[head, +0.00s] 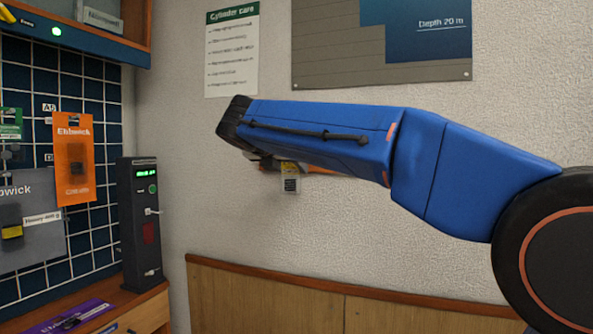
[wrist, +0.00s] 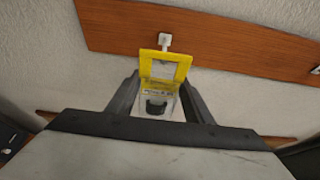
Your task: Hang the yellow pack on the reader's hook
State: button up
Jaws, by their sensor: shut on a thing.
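The yellow pack (wrist: 164,68) is a clear packet with a yellow header and a dark item inside. My gripper (wrist: 160,88) is shut on it, with a finger at each side in the wrist view. In the head view the pack (head: 290,178) shows small below my arm, and the arm mostly hides the gripper. The pack is well to the right of the reader.
A wooden rail (wrist: 220,45) on the wall carries a white peg (wrist: 164,40) right by the pack's top edge; I cannot tell if they touch. An orange pack (head: 74,160) and a grey pack (head: 30,215) hang on the grid left of the reader. A purple pack (head: 75,315) lies on the bench.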

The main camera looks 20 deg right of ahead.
aim_at(296, 169)
jog(key=shift+r+x, duration=0.2)
jog(key=shift+x, duration=1)
jog(key=shift+r+x, duration=0.2)
jog(key=shift+x, duration=1)
jog(key=shift+w+d+f, duration=0.1)
jog(key=shift+f, duration=0.1)
jog(key=o, duration=1)
jog(key=shift+o, duration=0.2)
jog(key=v, duration=1.7)
jog(key=shift+r, duration=0.1)
